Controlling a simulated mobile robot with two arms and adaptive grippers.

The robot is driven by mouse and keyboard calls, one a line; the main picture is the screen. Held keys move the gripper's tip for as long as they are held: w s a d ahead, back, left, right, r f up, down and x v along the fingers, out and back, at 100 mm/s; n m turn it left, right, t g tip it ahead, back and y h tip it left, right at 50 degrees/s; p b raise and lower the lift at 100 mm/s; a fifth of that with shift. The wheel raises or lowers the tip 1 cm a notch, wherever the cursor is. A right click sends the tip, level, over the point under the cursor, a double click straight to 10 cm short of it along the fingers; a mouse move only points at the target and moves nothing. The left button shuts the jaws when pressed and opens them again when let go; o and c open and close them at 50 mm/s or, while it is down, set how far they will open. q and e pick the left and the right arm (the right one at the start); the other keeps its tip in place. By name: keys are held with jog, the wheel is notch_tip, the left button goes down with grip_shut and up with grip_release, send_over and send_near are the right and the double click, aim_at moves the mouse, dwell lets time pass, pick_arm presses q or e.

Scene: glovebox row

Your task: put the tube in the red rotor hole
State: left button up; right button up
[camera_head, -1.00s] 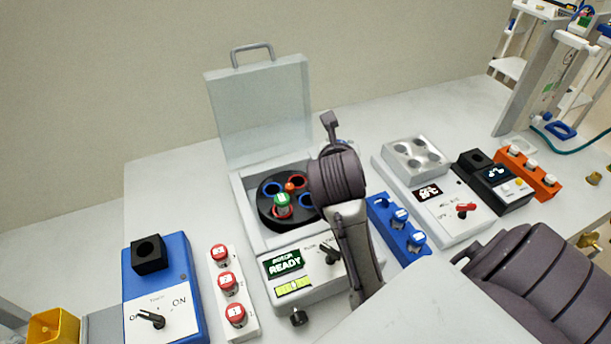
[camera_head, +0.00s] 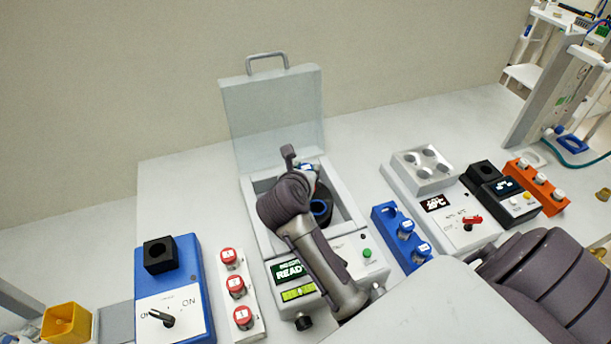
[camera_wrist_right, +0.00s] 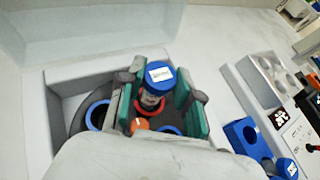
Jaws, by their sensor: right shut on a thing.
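My right gripper (camera_head: 302,172) is over the open centrifuge (camera_head: 352,205). In the right wrist view its green-padded fingers (camera_wrist_right: 157,98) are shut on a blue-capped tube (camera_wrist_right: 160,76). The tube stands roughly upright, with a red-ringed rotor hole (camera_wrist_right: 150,107) directly around or below its lower part; I cannot tell how deep it is. Blue-ringed holes (camera_wrist_right: 97,114) and the orange hub (camera_wrist_right: 140,125) of the dark rotor show nearby. In the head view my arm hides most of the rotor, and one blue ring (camera_head: 321,208) shows. My left gripper is not in view.
The clear lid (camera_head: 272,118) stands open behind. A blue rack (camera_head: 388,225) with blue-labelled tubes is right of the centrifuge, a white rack (camera_head: 240,292) with red-capped tubes left. A blue mixer (camera_head: 180,275) and a heating block device (camera_head: 425,180) stand further out.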

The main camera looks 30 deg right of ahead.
notch_tip(320, 180, down, 3)
jog(key=shift+s+d+r, duration=0.1)
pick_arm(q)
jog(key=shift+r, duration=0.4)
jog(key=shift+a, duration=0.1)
pick_arm(e)
jog(key=shift+f, duration=0.4)
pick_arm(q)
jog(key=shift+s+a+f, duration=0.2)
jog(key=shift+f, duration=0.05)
pick_arm(e)
jog(key=o, duration=1.1)
jog(key=shift+s, duration=0.1)
